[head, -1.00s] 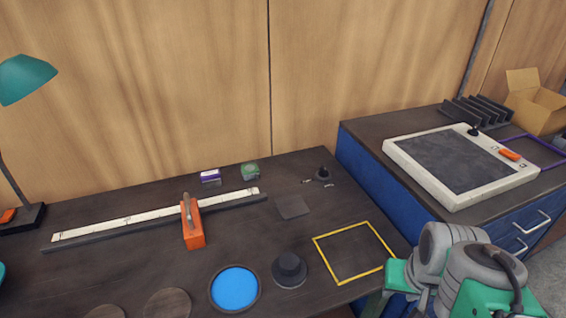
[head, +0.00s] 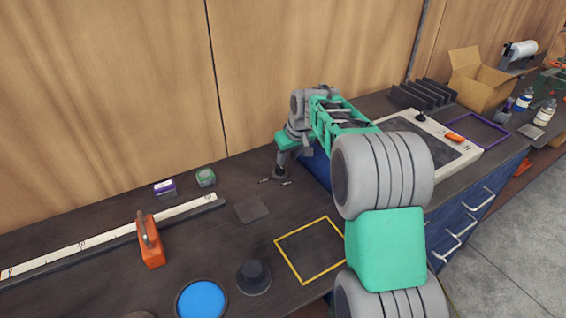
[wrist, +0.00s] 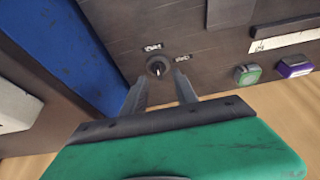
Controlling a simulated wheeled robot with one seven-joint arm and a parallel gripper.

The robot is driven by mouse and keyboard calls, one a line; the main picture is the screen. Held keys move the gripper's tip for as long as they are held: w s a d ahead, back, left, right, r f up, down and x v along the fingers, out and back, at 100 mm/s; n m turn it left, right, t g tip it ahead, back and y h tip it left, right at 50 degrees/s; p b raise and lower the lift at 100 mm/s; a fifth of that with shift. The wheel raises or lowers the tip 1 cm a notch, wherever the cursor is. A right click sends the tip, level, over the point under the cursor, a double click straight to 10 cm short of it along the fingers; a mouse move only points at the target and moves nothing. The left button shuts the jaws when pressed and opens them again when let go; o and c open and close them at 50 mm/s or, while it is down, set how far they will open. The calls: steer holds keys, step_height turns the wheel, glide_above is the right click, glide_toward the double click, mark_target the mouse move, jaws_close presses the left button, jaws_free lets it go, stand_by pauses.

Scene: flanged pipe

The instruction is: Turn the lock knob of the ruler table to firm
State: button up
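The lock knob (head: 279,173) is a small dark round knob on the dark ruler table, near its right back part. In the wrist view the knob (wrist: 157,67) shows a pale pointer line on top. Two small labels (wrist: 153,47) (wrist: 182,58) lie beside it, too small to read. My gripper (head: 281,158) points down over the knob. In the wrist view its two fingers (wrist: 160,75) are spread, with the knob showing between their tips. I cannot tell whether the tips are level with the knob or above it; they do not visibly touch it.
A long white ruler (head: 90,240) with an orange block (head: 150,243) lies at left. Purple (head: 165,187) and green (head: 206,177) small boxes stand behind it. A dark square plate (head: 251,209) and yellow frame (head: 311,248) lie nearby. The blue cabinet (wrist: 65,50) stands close beside the knob.

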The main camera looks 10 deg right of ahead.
mark_target(282, 169)
steer(key=x, duration=0.4)
steer(key=w+p+x, duration=0.1)
steer(key=x, duration=0.4)
steer(key=shift+w+d+r, duration=0.15)
steer(key=shift+w+d, duration=0.05)
steer(key=shift+d, duration=0.05)
steer(key=shift+c, duration=0.4)
jaws_close()
